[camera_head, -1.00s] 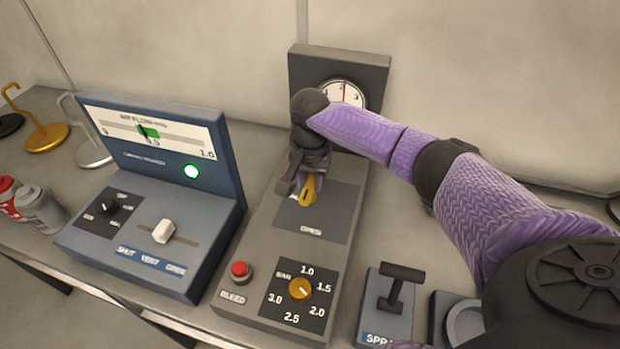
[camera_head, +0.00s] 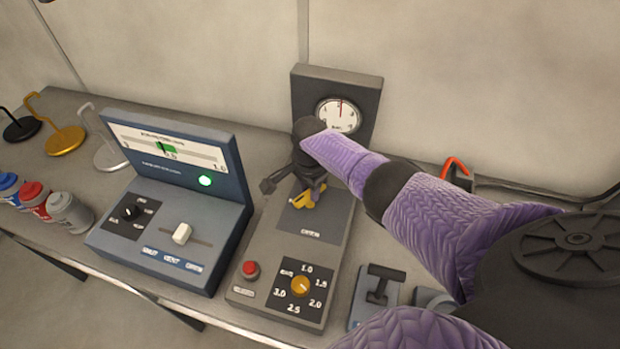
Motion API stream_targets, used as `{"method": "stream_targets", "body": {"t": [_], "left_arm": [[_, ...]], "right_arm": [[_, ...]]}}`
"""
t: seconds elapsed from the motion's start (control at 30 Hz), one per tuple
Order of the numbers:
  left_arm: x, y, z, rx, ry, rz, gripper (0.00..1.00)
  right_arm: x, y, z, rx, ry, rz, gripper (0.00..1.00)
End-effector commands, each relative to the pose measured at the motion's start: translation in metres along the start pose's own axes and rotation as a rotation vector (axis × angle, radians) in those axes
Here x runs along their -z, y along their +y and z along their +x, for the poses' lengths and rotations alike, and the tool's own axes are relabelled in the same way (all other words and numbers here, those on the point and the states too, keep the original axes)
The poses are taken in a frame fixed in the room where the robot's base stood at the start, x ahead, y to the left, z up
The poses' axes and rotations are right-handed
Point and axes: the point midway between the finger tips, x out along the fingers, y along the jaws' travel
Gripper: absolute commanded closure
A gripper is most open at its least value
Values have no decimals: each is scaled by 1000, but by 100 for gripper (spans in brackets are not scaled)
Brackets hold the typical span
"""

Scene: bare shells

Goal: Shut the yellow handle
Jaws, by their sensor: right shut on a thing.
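The yellow handle (camera_head: 303,200) lies on the dark plate of the grey gauge panel (camera_head: 262,225), below the round white dial (camera_head: 339,114). Its visible end points down and to the left in the picture. My right gripper (camera_head: 312,188) comes down over the handle from above and is shut on it. The gripper and wrist hide the handle's upper part. My left gripper is not in view.
The grey panel also bears a red button (camera_head: 250,269) and a yellow knob (camera_head: 300,286). A blue air-flow console (camera_head: 150,245) stands close on the left. A black T-lever (camera_head: 380,283) is at the lower right.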

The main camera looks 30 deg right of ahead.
Motion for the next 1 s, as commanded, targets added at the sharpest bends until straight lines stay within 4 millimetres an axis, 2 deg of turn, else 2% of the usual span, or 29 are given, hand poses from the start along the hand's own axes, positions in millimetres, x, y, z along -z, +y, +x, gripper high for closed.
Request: {"method": "stream_targets", "body": {"t": [0.2,0.7,1.0], "left_arm": [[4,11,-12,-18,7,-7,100],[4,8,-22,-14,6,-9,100],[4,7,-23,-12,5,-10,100]], "right_arm": [[0,0,-2,-1,-1,202,100],[0,-1,-1,1,0,670,100],[1,-1,-1,2,1,889,100]]}}
